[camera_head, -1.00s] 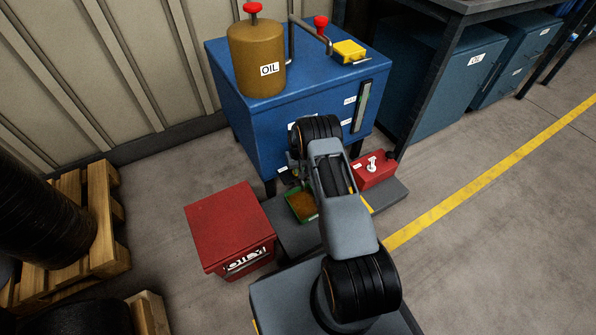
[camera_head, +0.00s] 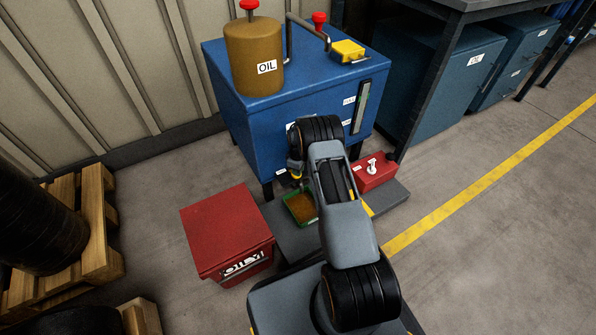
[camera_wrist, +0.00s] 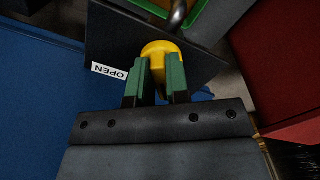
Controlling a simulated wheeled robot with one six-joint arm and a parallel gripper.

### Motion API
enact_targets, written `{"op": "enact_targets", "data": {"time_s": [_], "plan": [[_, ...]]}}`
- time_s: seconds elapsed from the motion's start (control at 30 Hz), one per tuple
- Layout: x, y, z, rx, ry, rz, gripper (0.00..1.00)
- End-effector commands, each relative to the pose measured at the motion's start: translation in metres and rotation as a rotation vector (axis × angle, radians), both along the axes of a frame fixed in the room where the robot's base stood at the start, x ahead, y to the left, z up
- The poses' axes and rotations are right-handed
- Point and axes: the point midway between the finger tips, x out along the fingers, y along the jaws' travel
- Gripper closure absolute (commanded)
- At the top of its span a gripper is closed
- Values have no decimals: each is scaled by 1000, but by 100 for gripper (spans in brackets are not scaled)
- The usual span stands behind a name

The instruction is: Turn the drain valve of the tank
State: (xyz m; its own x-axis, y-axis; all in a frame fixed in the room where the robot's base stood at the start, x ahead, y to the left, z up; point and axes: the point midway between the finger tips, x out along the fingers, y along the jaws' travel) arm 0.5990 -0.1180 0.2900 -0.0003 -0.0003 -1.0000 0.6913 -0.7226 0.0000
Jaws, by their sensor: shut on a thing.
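The blue tank (camera_head: 248,117) stands at the centre back in the head view, and its blue face also shows at the left of the wrist view (camera_wrist: 40,100). In the wrist view my gripper (camera_wrist: 160,72) has its green fingers shut on the yellow drain valve handle (camera_wrist: 163,48). An "OPEN" label (camera_wrist: 109,71) lies just left of the handle, on a dark plate. A grey metal pipe (camera_wrist: 178,12) shows beyond the handle. In the head view my arm hides most of the valve and the gripper.
A green tray with brown contents (camera_head: 301,208) sits on a grey base below the tank. A red box (camera_head: 226,232) stands left of it, and a small red box with a white switch (camera_head: 374,171) stands right. Open floor lies further right.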

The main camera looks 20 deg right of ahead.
Motion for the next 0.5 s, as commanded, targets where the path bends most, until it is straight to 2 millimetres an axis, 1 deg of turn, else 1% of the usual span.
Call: {"op": "enact_targets", "data": {"time_s": [0.23,0.5], "plan": [[2,0,0,-1,-5,104,100],[2,0,1,-1,-5,148,100]]}}
